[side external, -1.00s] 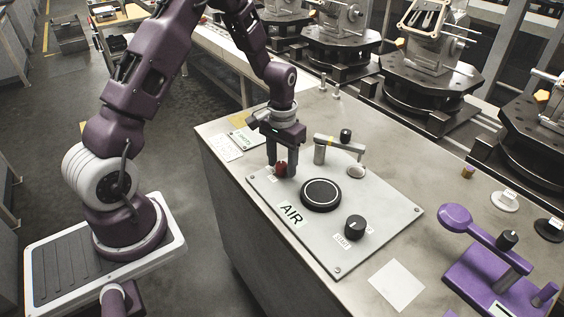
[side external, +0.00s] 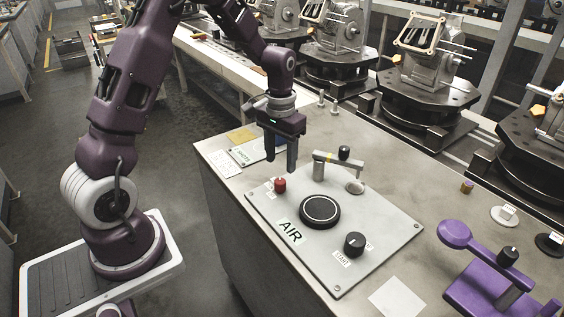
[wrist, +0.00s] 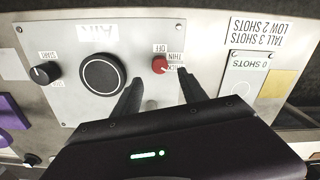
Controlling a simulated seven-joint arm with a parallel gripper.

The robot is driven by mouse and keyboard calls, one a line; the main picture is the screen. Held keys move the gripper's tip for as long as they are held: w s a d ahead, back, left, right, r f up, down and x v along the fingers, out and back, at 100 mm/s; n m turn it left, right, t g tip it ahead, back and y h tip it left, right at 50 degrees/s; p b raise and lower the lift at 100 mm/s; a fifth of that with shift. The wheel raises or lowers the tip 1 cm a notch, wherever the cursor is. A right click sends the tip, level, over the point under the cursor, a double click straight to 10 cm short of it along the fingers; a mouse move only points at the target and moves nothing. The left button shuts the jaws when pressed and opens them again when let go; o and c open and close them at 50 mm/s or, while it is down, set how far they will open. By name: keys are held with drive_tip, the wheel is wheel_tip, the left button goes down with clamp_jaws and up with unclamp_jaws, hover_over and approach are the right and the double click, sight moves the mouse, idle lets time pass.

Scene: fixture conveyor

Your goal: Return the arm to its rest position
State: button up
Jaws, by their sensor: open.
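My gripper (side external: 284,160) points down above the back part of the grey control panel (side external: 262,213). Its fingers hold nothing. In the wrist view my gripper (wrist: 160,88) shows two dark fingers spread apart, with the red knob (wrist: 160,65) beyond the gap between them. In the side view the red knob (side external: 280,185) stands on the panel below the fingers, clear of them.
A purple stand (side external: 470,290) is at the right. Machines on dark turntables (side external: 425,97) line the conveyor behind.

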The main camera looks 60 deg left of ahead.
drive_tip(key=s+d+r+m+t, duration=0.1)
drive_tip(key=s+d+r+t, duration=0.1)
drive_tip(key=s+d+r, duration=0.45)
drive_tip(key=s+d+r+t, duration=0.1)
drive_tip(key=s+r, duration=0.2)
drive_tip(key=r, duration=0.6)
drive_tip(key=s+d+r+m+t, duration=0.1)
drive_tip(key=s+d, duration=0.1)
drive_tip(key=s, duration=0.4)
drive_tip(key=s+d+r+t, duration=0.1)
drive_tip(key=s+d, duration=0.1)
drive_tip(key=s, duration=0.5)
drive_tip(key=shift+s+d+r+m+t, duration=0.3)
drive_tip(key=shift+d+r+m, duration=0.05)
drive_tip(key=shift+r+m, duration=0.05)
